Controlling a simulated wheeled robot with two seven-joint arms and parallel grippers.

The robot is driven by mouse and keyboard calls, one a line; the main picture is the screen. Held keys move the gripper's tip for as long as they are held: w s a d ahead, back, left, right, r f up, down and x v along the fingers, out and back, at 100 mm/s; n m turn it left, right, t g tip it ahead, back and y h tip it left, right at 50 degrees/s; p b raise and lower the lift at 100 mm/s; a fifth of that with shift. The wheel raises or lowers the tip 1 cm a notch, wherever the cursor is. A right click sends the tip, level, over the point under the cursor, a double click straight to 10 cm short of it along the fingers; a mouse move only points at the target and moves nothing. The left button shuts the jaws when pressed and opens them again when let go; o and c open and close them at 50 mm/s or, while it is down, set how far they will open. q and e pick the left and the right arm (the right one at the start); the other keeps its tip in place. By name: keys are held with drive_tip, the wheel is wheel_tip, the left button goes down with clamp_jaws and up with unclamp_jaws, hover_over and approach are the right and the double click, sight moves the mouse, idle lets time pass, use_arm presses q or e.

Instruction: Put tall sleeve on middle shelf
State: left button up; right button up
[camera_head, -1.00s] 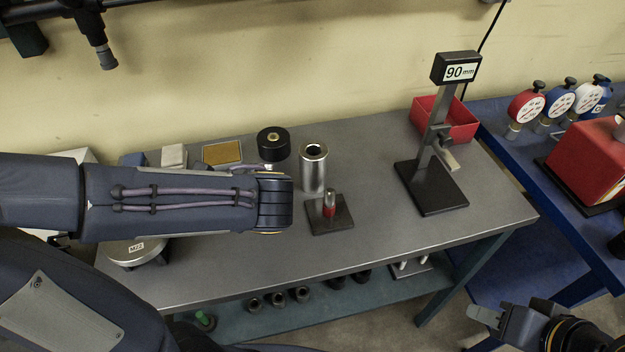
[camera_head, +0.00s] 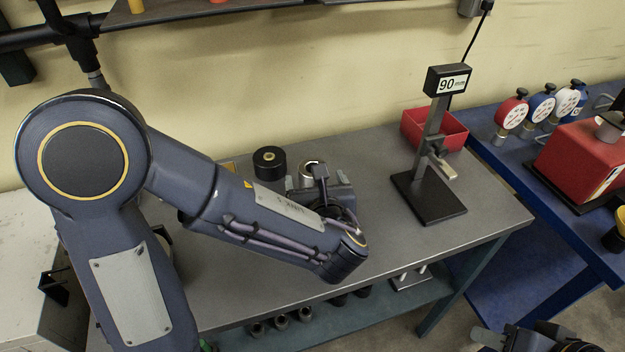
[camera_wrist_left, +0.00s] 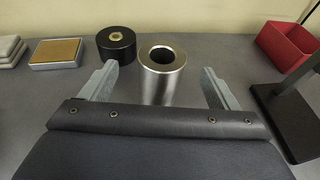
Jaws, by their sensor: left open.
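The tall sleeve, a shiny steel cylinder with a bored top (camera_head: 312,165), stands upright on the grey bench. In the left wrist view the sleeve (camera_wrist_left: 161,85) stands ahead of my palm. My left gripper (camera_wrist_left: 158,76) is open, with one finger on each side of the sleeve and visible gaps between. In the head view my left gripper (camera_head: 325,190) hides most of the sleeve. My right gripper (camera_head: 490,337) is at the bottom right edge, away from the bench; its jaw state is unclear. A teal shelf (camera_head: 320,325) is below the benchtop; I cannot tell whether it is the middle one.
A height stand marked 90 mm (camera_head: 430,195) and a red bin (camera_head: 446,135) are to the right. Small dark bushings (camera_head: 279,321) sit on the teal shelf. The benchtop's front right is clear.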

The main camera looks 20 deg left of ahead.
sight(312, 161)
use_arm(q)
drive_tip(key=p+x, duration=0.1)
drive_tip(key=x, duration=0.7)
drive_tip(key=shift+d+r+p, duration=0.1)
drive_tip(key=shift+p, duration=0.2)
clamp_jaws()
drive_tip(key=shift+w+r, duration=0.15)
drive_tip(key=shift+r, duration=0.15)
